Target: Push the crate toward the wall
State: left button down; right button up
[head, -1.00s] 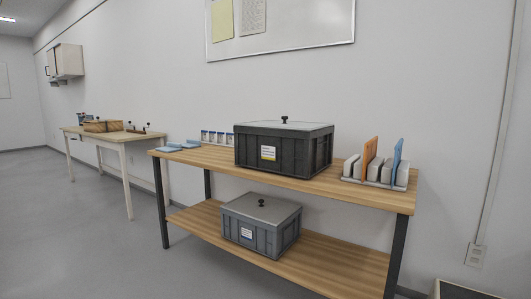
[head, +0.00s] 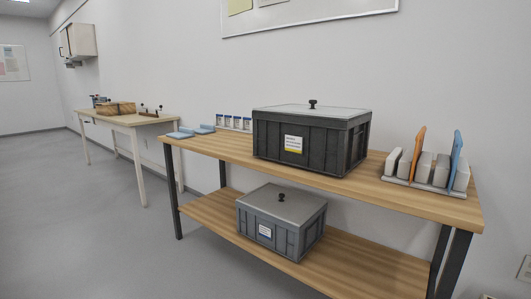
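A dark grey lidded crate (head: 330,150) stands on the top board of a wooden table (head: 225,147). It has a black knob on its light lid and a white and yellow label on its front. A second, lighter grey lidded crate (head: 292,243) with a knob and a label sits on the lower shelf (head: 350,268). The wall (head: 420,70) rises behind the table; the gap between the upper crate and the wall is hidden. Neither of my grippers shows in the head view.
A rack (head: 425,190) with white blocks and an orange and a blue upright piece stands right of the upper crate. Small labelled jars (head: 235,122) and blue pads (head: 190,132) lie to its left. Another table (head: 135,118) stands further left. The floor (head: 90,230) in front is clear.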

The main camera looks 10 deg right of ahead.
aim_at(330, 146)
jog(key=z, duration=0.2)
jog(key=i, duration=0.65)
jog(key=z, duration=0.95)
jog(key=i, duration=0.35)
jog(key=z, duration=0.4)
